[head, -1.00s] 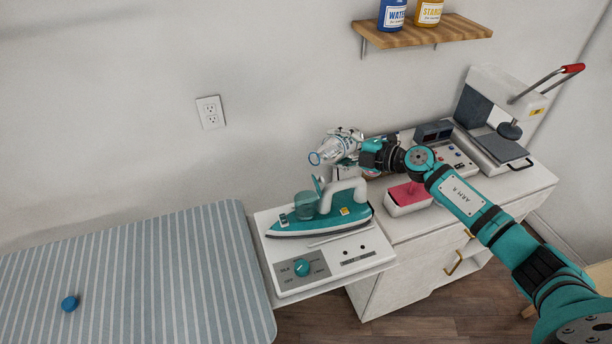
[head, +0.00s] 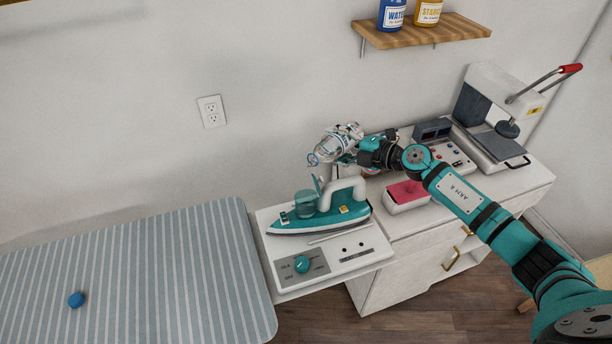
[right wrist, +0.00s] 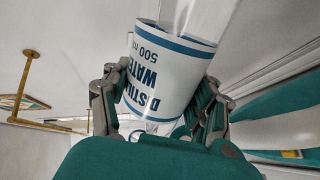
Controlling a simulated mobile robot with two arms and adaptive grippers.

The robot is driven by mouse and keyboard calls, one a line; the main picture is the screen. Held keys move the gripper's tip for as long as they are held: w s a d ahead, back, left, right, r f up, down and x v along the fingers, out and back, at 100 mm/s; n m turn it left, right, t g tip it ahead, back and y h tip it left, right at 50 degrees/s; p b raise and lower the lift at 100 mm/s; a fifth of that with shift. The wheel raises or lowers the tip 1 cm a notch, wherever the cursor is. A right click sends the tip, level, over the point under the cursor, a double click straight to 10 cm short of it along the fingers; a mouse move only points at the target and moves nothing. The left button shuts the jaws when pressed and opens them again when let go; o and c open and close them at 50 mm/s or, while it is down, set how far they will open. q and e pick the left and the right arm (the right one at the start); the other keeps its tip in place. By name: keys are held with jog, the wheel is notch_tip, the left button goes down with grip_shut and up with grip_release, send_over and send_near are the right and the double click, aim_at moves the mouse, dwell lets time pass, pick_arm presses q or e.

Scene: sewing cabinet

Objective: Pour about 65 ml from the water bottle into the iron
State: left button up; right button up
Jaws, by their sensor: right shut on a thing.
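The clear water bottle (head: 328,149) has a white label with blue "DISTILLED WATER" and "500 ml" lettering, which reads upside down on the bottle in the right wrist view (right wrist: 168,75). My right gripper (head: 350,138) is shut around it, with a finger on each side of the label in the right wrist view (right wrist: 160,105). The bottle is tilted, its mouth end low and to the left, above the front of the iron. The teal and white iron (head: 340,215) stands on the white station, with its translucent tank at the front. I cannot make out any flowing water. My left gripper is not in view.
The white station (head: 345,255) has a teal knob (head: 302,264). A striped ironing board (head: 150,280) lies left, with a blue ball (head: 76,299). A pink-topped box (head: 405,205) and a heat press (head: 495,115) stand right. A wooden shelf (head: 450,32) is above.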

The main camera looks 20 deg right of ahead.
jog(key=shift+r+p, duration=0.4)
jog(key=shift+p, duration=0.05)
jog(key=shift+w+d+r+n, duration=0.1)
jog(key=shift+w+d+n, duration=0.2)
jog(key=shift+d, duration=0.1)
dwell(0.5)
jog(key=shift+r+p, duration=0.25)
jog(key=shift+p, duration=0.3)
dwell(1.5)
jog(key=shift+f, duration=0.1)
jog(key=f+m+b, duration=0.1)
jog(key=b, duration=0.2)
jog(key=f+b, duration=0.2)
jog(key=b, duration=0.1)
jog(key=shift+d+f+m+y, duration=0.2)
jog(key=shift+f+m+y, duration=0.1)
jog(key=shift+m, duration=0.1)
jog(key=shift+w+r, duration=0.1)
jog(key=shift+w, duration=0.05)
jog(key=shift+a+r+m+p, duration=0.1)
jog(key=shift+r+m+p, duration=0.2)
jog(key=shift+m+p, duration=0.35)
jog(key=shift+s+a+y+p, duration=0.15)
jog(key=shift+s+y+p, duration=0.15)
jog(key=shift+y, duration=0.1)
jog(key=shift+f, duration=0.1)
